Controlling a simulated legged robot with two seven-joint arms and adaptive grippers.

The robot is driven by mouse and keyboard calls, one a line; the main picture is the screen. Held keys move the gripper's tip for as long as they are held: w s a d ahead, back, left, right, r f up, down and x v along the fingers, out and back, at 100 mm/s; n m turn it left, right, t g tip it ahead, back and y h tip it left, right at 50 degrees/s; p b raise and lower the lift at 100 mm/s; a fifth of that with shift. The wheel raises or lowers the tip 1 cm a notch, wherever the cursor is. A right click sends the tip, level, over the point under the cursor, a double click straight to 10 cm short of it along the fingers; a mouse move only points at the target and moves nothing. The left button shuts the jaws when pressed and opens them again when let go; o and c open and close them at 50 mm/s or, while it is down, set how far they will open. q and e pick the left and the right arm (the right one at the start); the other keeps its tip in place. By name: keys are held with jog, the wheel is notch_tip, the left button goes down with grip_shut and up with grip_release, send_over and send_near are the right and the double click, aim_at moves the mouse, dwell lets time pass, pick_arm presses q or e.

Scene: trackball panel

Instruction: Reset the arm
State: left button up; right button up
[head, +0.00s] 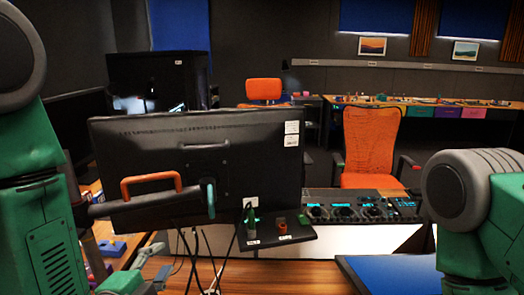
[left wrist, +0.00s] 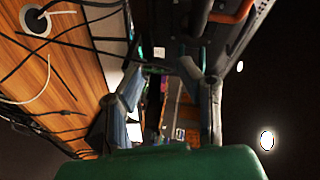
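My left gripper (head: 160,262) is low at the left in the head view, in front of the large monitor (head: 240,137) and below it. In the left wrist view its two grey fingers (left wrist: 168,72) stand apart with a gap between them, and nothing is seen held. Past the fingers are dark equipment and some small coloured items, too unclear to name. My right arm shows only as a green and grey link at the right edge of the head view. My right gripper is out of view.
Several cables (head: 195,262) hang below the monitor, close to my left gripper. The monitor's back has an orange handle (head: 150,178). A console with knobs (head: 365,209) is to its right. A blue mat (head: 390,275) lies clear on the wooden desk (head: 290,277).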

pick_arm(q)
jog(key=s+a+f+n+g+y+b, duration=0.1)
jog(key=s+a+f+n+g+b, duration=0.2)
jog(key=f, duration=0.5)
jog(key=s+f+n+g, duration=0.25)
jog(key=s+f, duration=0.25)
jog(key=f, duration=0.4)
jog(key=s+a+f+n+g+y+b, duration=0.1)
jog(key=s+a+f+n+g+b, duration=0.15)
jog(key=f, duration=0.55)
jog(key=s+a+f+n+g+b, duration=0.1)
jog(key=s+f+n+g, duration=0.2)
jog(key=s+f, duration=0.3)
jog(key=s+a+f+n+g+b, duration=0.2)
jog(key=s+f+n+g, duration=0.2)
jog(key=s, duration=0.7)
notch_tip(320, 180, down, 2)
jog(key=shift+a+n+y, duration=0.15)
jog(key=shift+n+y, duration=0.15)
jog(key=shift+n, duration=0.3)
